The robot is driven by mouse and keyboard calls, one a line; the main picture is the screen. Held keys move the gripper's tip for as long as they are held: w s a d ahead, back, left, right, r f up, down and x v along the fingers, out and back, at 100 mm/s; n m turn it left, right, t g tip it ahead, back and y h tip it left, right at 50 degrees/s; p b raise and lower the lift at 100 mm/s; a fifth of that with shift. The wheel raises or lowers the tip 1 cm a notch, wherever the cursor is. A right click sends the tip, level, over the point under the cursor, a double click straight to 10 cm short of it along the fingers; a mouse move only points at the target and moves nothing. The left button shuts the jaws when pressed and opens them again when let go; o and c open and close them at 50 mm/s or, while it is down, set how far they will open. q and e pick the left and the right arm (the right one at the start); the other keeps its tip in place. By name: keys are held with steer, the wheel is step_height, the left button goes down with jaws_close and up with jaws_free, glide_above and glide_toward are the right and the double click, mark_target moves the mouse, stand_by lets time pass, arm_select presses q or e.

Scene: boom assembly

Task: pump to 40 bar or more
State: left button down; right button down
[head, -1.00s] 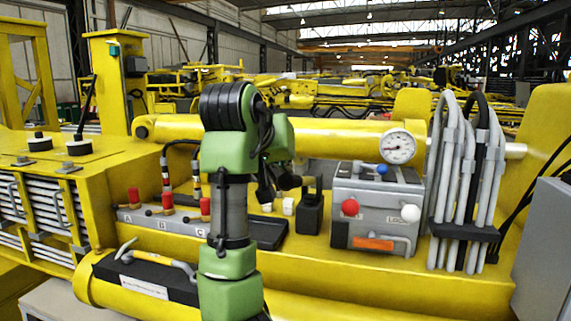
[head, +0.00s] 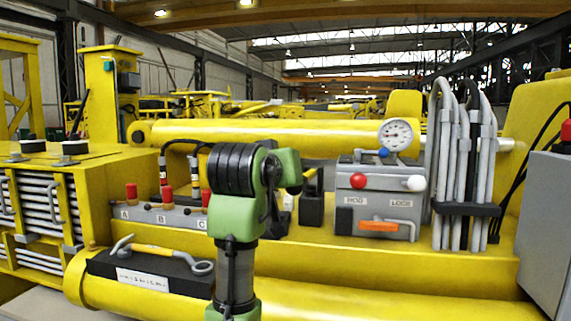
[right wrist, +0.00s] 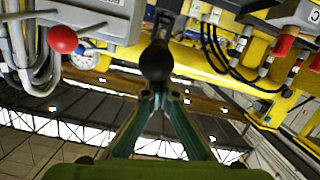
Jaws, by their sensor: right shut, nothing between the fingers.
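The round white pressure gauge (head: 395,134) sits above the grey control box (head: 380,180); its reading is too small to tell. The box has a red knob (head: 358,181), a white knob (head: 416,183), a blue knob (head: 384,153) and an orange handle (head: 379,226). In the right wrist view a black ball knob on a lever (right wrist: 156,62) is just beyond the tips of my right gripper (right wrist: 159,98). The fingers are shut and empty; I cannot tell whether they touch the knob. In the head view my green arm hides the gripper. My left gripper is out of view.
Red-topped levers marked A, B and C (head: 162,210) stand left of my arm. Grey and black hoses (head: 465,165) hang right of the box. A wrench-like tool (head: 170,252) lies on a black tray at the front left. A grey cabinet (head: 548,225) borders the right.

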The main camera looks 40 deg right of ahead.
step_height(320, 180, down, 11)
steer(key=t+h+b, duration=0.1)
steer(key=h+b, duration=0.1)
steer(key=b, duration=0.9)
steer(key=shift+s, duration=0.2)
steer(key=v, duration=0.7)
steer(key=shift+s+a+r+t, duration=0.25)
steer(key=shift+a+r+t, duration=0.05)
steer(key=shift+r+t, duration=0.1)
steer(key=shift+r, duration=0.1)
